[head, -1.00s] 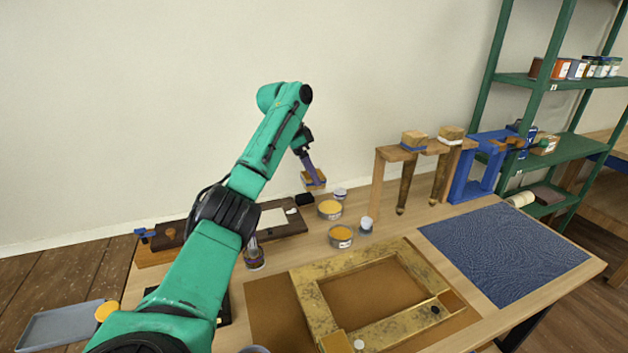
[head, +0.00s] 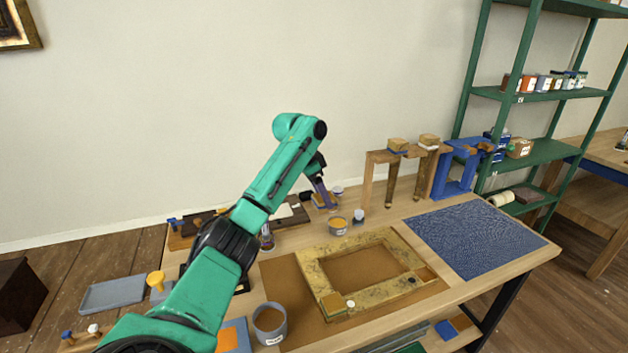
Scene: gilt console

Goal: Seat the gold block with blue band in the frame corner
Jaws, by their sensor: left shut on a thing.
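My left gripper (head: 318,192) is shut on a small gold block (head: 323,199); a blue band shows on it in the earlier picture. It is over the back of the bench, in line with a tin there that it largely covers. The block is small and partly hidden by the fingers. The gilt frame (head: 318,274) lies flat on a brown board, to the right of and nearer than the gripper. The gripper is well apart from the frame. My right gripper is not in view.
A tin of yellow stuff (head: 338,226) and a white-capped jar (head: 358,216) stand between gripper and frame. A wooden stand (head: 377,157) carries two blocks, with a blue clamp-like stand (head: 452,177) beside it. A blue mat (head: 475,240) lies right. A grey cup (head: 270,322) stands in front.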

